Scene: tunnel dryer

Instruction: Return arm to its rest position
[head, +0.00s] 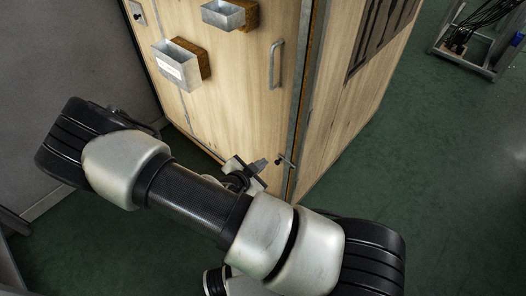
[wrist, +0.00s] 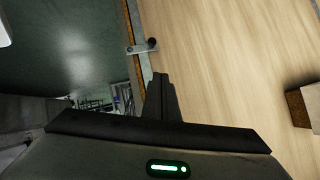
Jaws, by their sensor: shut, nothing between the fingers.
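My arm stretches across the lower head view, and my gripper (head: 256,168) is beyond it, in front of the lower part of the wooden dryer door (head: 235,95). In the wrist view my gripper (wrist: 160,92) shows its two dark fingers together, with nothing between them. A metal latch with a black knob (wrist: 151,43) is just beyond the fingertips at the door's edge. The latch (head: 286,160) also shows in the head view, to the right of my gripper. I cannot tell whether the fingers touch the door. Part of the gripper is hidden behind my arm.
The door bears a vertical metal handle (head: 275,64) and two metal boxes on wooden blocks, one lower (head: 176,66) and one higher (head: 223,14). A grey wall (head: 60,60) is at the left. Green floor (head: 440,170) is clear at the right; a metal frame (head: 484,45) stands farther back.

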